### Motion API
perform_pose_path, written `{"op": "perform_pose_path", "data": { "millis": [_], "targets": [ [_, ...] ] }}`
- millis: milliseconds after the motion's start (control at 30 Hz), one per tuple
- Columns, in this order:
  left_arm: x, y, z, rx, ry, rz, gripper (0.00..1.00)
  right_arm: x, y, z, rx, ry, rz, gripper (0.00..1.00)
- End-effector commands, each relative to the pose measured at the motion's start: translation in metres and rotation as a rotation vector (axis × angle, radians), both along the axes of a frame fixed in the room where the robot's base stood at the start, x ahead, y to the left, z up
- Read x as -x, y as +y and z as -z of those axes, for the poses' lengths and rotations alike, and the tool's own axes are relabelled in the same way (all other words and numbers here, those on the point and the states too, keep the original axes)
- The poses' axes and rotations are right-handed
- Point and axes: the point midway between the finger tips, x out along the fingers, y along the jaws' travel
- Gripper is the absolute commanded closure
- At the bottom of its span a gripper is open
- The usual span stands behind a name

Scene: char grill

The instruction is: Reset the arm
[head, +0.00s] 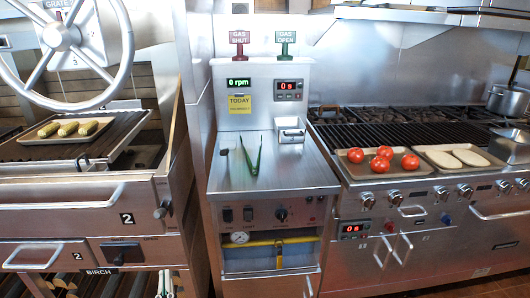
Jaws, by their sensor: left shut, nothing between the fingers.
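I make out neither of my grippers and no arm link in the head view. Green-handled tongs (253,158) lie on the steel counter (285,172) of the middle unit. A small dark-tipped item (224,151) lies to their left. No gripper shows at the tongs or at the food trays.
A handwheel (62,37) stands over the left grill, where a tray holds green vegetables (69,129). On the right grill, one tray holds tomatoes (380,164) and another holds pale slabs (470,158). A pot (508,99) stands far right. The counter's front is clear.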

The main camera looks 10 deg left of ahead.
Motion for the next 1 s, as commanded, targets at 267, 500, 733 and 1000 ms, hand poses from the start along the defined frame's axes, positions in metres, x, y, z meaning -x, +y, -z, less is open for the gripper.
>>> {"op": "perform_pose_path", "data": {
  "millis": [267, 500, 733, 1000],
  "targets": [
    [0.006, -0.075, 0.006, -0.777, 0.219, -0.036, 1.00, -0.001, 0.000, -0.005, -0.004, -0.002, 0.002, 1.00],
    [0.029, -0.134, 0.064, -1.769, 0.338, -0.087, 1.00, -0.001, 0.002, -0.011, -0.012, -0.004, 0.002, 1.00],
    [0.073, -0.136, 0.149, -2.719, 0.257, -0.055, 1.00, 0.001, 0.003, -0.014, -0.017, 0.000, 0.003, 1.00],
    [0.119, -0.102, 0.208, 2.928, -0.001, -0.080, 1.00, 0.003, 0.004, -0.014, -0.018, 0.006, 0.004, 1.00]
  ]
}}
